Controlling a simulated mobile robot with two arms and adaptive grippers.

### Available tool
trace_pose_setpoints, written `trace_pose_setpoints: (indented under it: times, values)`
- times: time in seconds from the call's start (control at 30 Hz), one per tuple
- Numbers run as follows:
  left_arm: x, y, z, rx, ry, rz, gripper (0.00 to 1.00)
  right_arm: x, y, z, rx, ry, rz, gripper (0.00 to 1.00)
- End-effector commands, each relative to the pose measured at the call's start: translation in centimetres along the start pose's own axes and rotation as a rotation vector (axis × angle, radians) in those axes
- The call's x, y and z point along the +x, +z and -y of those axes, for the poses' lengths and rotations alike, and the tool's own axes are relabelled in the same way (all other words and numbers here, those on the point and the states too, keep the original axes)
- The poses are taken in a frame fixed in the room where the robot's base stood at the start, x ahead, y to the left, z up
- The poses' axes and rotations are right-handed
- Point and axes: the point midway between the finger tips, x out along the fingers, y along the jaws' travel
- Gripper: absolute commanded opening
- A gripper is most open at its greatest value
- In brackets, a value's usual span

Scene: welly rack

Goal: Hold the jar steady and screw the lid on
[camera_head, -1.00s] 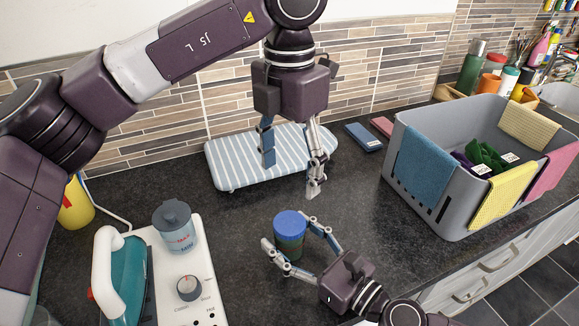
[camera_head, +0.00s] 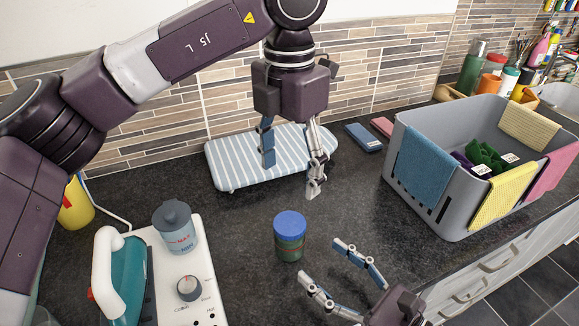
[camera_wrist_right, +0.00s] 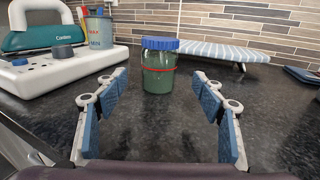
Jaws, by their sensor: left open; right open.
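The jar (camera_head: 289,246) stands upright on the dark worktop, with green contents and a red line around it. The blue lid (camera_head: 290,224) sits on top of the jar; I cannot tell how tight it is. In the right wrist view the jar (camera_wrist_right: 158,76) and its lid (camera_wrist_right: 160,44) are ahead, beyond the fingertips. My right gripper (camera_head: 324,262) is open and empty, to the lower right of the jar and apart from it. My left gripper (camera_head: 291,178) is open and empty, pointing down above the worktop behind the jar, in front of the striped board.
A small striped ironing board (camera_head: 228,160) stands at the back. A steam iron station (camera_head: 190,268) is at the left. A grey crate (camera_head: 440,207) with cloths over its rim is at the right. The worktop between the jar and the crate is clear.

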Motion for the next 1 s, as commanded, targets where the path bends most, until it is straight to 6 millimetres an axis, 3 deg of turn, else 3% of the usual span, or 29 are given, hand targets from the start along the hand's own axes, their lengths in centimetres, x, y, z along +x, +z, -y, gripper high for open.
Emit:
trace_pose_setpoints:
  times: [0.23, 0.77, 0.87, 1.0]
  values:
    - [0.0, 0.0, 0.0, 0.0, 0.0, 0.0, 0.66, -1.9, 0.0, -0.1, 0.0, 0.003, 0.0, 0.63]
    - [-0.1, 0.0, 0.0, 0.0, 0.0, 0.0, 0.66, -2.0, 0.2, -0.1, 0.001, 0.003, 0.002, 0.63]
    - [-1.2, 0.0, 0.0, 0.0, 0.0, 0.001, 0.66, -2.0, 1.2, -0.1, 0.001, 0.003, 0.002, 0.63]
    - [-4.7, 0.0, 0.0, 0.0, 0.0, 0.001, 0.66, -2.0, 4.8, -0.1, 0.001, 0.003, 0.002, 0.63]
